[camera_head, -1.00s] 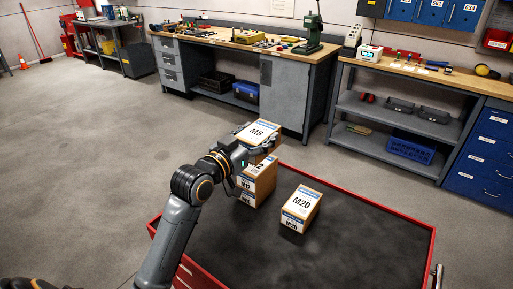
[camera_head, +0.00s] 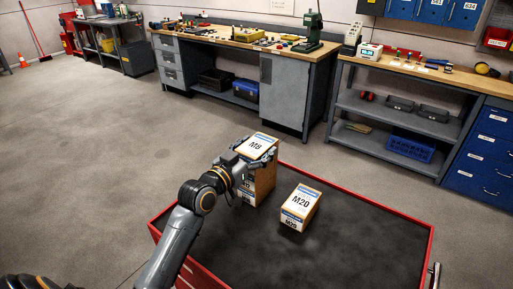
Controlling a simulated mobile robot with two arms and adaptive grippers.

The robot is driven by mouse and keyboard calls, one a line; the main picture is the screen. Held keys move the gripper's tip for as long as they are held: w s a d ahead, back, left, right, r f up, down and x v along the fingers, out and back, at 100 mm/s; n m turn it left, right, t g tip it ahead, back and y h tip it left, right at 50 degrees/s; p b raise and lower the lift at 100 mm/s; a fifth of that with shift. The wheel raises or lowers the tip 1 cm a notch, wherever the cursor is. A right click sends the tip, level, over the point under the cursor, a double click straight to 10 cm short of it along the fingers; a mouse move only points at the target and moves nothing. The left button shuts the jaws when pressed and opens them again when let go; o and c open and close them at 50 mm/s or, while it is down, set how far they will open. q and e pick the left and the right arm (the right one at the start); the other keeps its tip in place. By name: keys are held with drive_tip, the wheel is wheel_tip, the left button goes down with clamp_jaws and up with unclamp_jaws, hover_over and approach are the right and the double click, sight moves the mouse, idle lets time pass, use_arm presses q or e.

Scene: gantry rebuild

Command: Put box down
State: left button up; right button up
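The M8 box (camera_head: 257,144), cardboard with a white and blue label, is upright at the top of a stack of boxes. My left gripper (camera_head: 256,158) is around it from the near side, with its fingers close along the box. It looks shut on the M8 box. Below is the cardboard stack (camera_head: 263,184), its front partly hidden by my gripper. The M8 box appears to rest on the stack, but the contact line is hidden. The M20 box (camera_head: 301,204) stands apart to the right. My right gripper is not in view.
The boxes stand on a dark-topped cart with a red rim (camera_head: 370,203). Its top is clear to the right and in front of the M20 box. Behind, across open floor, are a workbench (camera_head: 285,90) and a shelf bench (camera_head: 392,118).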

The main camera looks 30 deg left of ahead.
use_arm(q)
drive_tip(key=shift+o, duration=0.4)
drive_tip(key=shift+r, duration=0.2)
drive_tip(key=shift+s+f, duration=0.15)
drive_tip(key=shift+s, duration=0.2)
drive_tip(key=s, duration=0.3)
drive_tip(key=s+a+b, duration=0.1)
drive_tip(key=s, duration=0.2)
drive_tip(key=s+b, duration=0.1)
drive_tip(key=s, duration=0.2)
drive_tip(key=shift+s+a, duration=0.25)
drive_tip(key=shift+s, duration=0.1)
drive_tip(key=shift+s+b, duration=0.35)
drive_tip(key=shift+s, duration=0.4)
